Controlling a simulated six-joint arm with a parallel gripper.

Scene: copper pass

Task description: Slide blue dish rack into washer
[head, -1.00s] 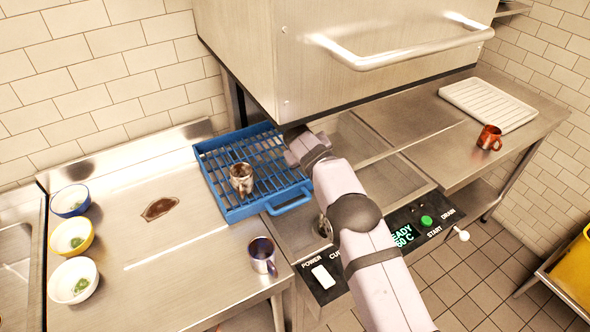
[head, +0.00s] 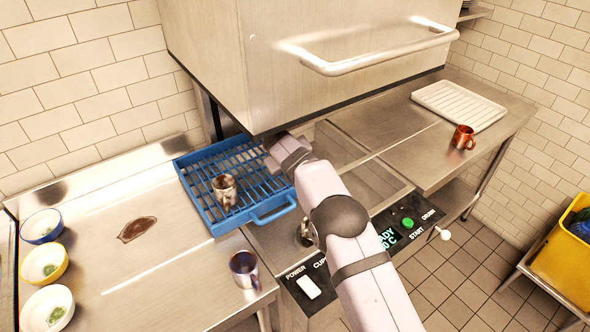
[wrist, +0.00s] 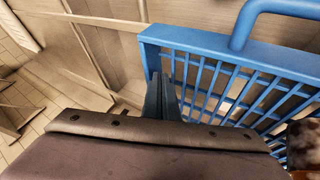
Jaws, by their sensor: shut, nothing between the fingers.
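The blue dish rack (head: 207,222) lies flat on the steel counter at the left of the washer (head: 255,60). Its right edge is close to the washer's opening, and its handle points to the front. A brown-stained mug (head: 224,190) stands in it. The washer's hood is raised above the bed. My gripper (head: 272,158) is low at the rack's right side, under the hood edge, with its fingertips partly hidden. In the wrist view, my closed, empty fingers (wrist: 161,95) are beside the rack's corner (wrist: 148,40); I cannot tell whether they touch.
A blue mug (head: 244,269) stands on the counter's front edge. Three bowls (head: 45,265) line the left. A brown stain (head: 137,229) marks the counter. A white tray (head: 458,104) and a copper-red mug (head: 463,137) are on the right counter. The washer bed (head: 370,180) looks clear.

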